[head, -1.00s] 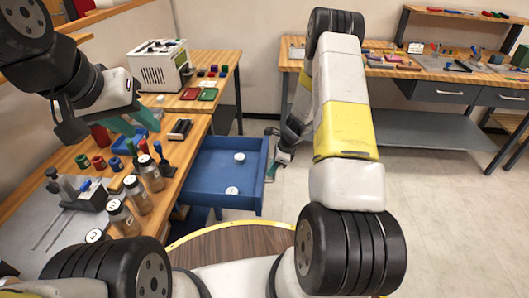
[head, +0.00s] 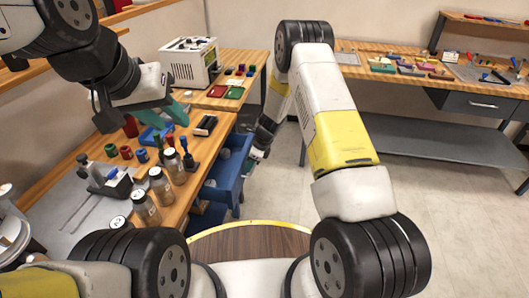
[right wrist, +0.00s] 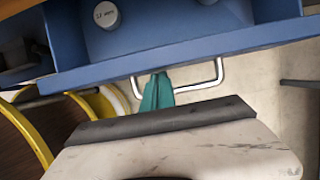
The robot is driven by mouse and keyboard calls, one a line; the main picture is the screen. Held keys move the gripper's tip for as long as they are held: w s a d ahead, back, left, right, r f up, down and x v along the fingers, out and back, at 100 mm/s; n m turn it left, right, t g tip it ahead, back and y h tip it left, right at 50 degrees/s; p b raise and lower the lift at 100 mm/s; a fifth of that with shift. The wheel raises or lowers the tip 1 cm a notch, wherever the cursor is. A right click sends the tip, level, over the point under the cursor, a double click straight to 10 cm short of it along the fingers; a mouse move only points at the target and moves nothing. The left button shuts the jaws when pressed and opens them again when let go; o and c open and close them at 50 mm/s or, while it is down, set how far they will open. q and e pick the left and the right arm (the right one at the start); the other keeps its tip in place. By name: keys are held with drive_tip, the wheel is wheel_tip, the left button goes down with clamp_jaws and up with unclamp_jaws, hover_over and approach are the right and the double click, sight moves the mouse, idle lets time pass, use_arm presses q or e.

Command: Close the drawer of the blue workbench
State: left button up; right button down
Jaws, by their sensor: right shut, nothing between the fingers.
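The blue drawer (head: 231,168) sticks part-way out of the right side of the wood-topped workbench (head: 195,160) in the head view. The right wrist view shows the drawer's front panel (right wrist: 190,50), its silver handle (right wrist: 213,78) and a white round-lidded item (right wrist: 106,15) inside. My right gripper (right wrist: 157,92) is shut and empty; its teal fingertips are at the drawer front beside the handle bar, and I cannot tell if they touch. In the head view it is just right of the drawer. My left gripper (head: 176,113) hangs over the bench top; its opening is unclear.
Glass jars (head: 162,187), stamps and a metal fixture (head: 110,185) crowd the bench top. A white machine (head: 190,62) stands on the table behind. A second bench (head: 430,82) is at the far right. The floor right of the drawer is clear.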

drive_tip(key=a, duration=0.2)
drive_tip(key=w+a, duration=0.1)
drive_tip(key=a, duration=0.1)
drive_tip(key=w+a, duration=0.1)
drive_tip(key=a, duration=0.2)
drive_tip(key=shift+a, duration=0.1)
